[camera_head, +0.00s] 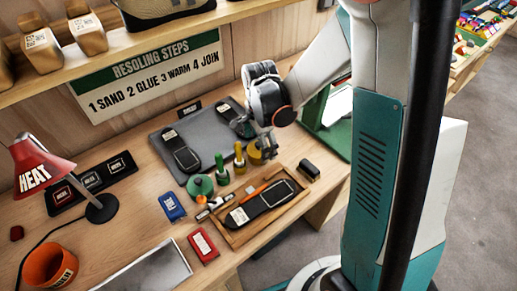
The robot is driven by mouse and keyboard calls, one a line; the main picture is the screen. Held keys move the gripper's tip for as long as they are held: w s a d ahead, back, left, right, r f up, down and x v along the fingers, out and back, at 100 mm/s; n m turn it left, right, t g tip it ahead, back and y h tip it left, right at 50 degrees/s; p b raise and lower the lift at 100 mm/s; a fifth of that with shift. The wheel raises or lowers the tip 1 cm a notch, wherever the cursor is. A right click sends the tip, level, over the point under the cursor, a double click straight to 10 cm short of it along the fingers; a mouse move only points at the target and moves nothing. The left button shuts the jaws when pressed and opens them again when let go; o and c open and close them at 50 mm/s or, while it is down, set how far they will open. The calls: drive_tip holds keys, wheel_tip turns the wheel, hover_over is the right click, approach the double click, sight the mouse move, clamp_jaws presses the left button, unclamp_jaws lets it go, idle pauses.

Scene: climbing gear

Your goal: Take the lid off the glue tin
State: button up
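My gripper (268,150) points down over the back right of the bench, right at a small yellow round tin or pot (254,157). Its fingers partly cover this thing, and I cannot tell whether they touch it or how far apart they are.
Green (221,172) and yellow (239,160) upright handled things stand between them. A wooden tray (236,242) holds a dark sole. A grey mat (205,130) bears more soles. Blue (172,207) and red (203,246) boxes, a red lamp (40,165) and an orange pot (50,267) stand left.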

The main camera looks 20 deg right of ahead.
drive_tip(key=c, duration=0.9)
drive_tip(key=shift+s, duration=0.1)
drive_tip(key=shift+c, duration=0.4)
